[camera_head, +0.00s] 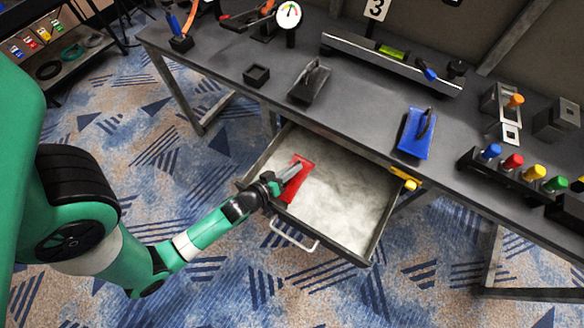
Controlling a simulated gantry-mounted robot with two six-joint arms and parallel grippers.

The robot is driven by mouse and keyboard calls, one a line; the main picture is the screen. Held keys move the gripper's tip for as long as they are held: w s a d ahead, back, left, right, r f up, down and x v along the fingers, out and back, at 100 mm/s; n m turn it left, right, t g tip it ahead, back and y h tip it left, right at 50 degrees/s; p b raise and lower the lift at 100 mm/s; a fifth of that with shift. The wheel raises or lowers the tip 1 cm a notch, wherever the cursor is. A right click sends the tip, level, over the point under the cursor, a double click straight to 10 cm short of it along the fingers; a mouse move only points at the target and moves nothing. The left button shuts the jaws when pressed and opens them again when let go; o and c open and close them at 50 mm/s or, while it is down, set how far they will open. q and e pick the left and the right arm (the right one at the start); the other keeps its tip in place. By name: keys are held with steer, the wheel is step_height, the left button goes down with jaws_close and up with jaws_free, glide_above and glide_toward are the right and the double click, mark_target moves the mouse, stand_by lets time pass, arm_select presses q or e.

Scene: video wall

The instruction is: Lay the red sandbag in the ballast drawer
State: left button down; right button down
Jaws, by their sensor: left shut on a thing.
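The red sandbag (302,163) is at the left side of the open ballast drawer (352,249), over its pale grey floor. My left gripper (290,174) reaches in over the drawer's front left corner and is shut on the sandbag. The fingers cover the middle of the bag. I cannot tell whether the bag touches the drawer floor. The drawer is pulled out from under the dark workbench, with its handle (295,236) toward me. My right gripper is not in view.
The workbench (360,115) stands behind and above the drawer. On it are a blue handled block (415,132), a dark handled block (310,82) and a row of coloured knobs (513,163). A yellow piece (405,178) sits at the bench edge. The drawer's right part is clear.

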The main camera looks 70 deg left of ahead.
arm_select(q)
steer(key=shift+w, duration=0.1)
steer(key=c, duration=0.9)
jaws_free()
steer(key=shift+f, duration=0.15)
steer(key=shift+s+r, duration=0.2)
steer(key=shift+r, duration=0.1)
steer(key=v, duration=0.5)
steer(key=shift+s+d+f, duration=0.15)
steer(key=shift+s+d, duration=0.05)
steer(key=shift+d, duration=0.05)
steer(key=b+v, duration=0.3)
steer(key=v, duration=0.3)
steer(key=shift+s+r+b, duration=0.15)
steer(key=shift+r+b, duration=0.1)
steer(key=shift+b, duration=0.1)
